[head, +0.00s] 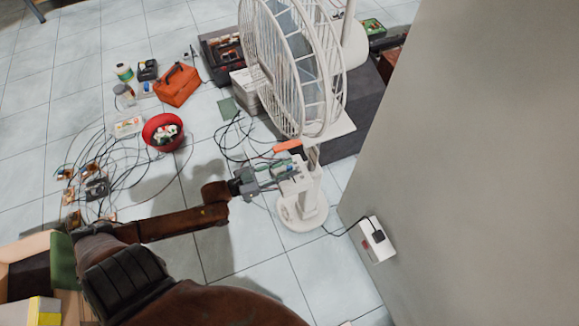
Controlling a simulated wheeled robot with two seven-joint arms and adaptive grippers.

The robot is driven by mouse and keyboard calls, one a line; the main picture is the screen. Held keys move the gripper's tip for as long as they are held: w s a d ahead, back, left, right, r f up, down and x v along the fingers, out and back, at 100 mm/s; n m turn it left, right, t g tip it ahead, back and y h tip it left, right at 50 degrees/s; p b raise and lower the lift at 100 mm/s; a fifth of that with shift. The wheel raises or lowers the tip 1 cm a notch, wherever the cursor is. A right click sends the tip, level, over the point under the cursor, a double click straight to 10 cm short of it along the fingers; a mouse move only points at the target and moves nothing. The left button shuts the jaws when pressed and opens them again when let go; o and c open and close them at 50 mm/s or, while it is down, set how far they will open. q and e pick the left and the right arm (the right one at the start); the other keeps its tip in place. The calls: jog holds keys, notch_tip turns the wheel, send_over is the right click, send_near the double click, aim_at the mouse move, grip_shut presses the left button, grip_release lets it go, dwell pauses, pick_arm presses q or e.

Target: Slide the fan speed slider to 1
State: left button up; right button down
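A white standing fan (303,215) is at the centre, with its round base on the tiled floor and its large cage at the top of the view. My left gripper (284,178) is at the fan's lower stand, just above the base, and overlaps it in the picture. I cannot tell whether it touches the stand or whether its fingers are open or shut. The fan speed slider cannot be made out; the gripper covers part of the stand there. My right gripper is not in view.
A grey wall (470,150) stands close on the right, with a white socket box (375,240) and plugged cable. Loose cables, a red bowl (163,121) and an orange toolbox (178,88) lie left of the fan. Bare tiles (250,245) show in front.

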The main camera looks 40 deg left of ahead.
pick_arm(q)
jog(key=v, duration=1.1)
jog(key=shift+f, duration=0.2)
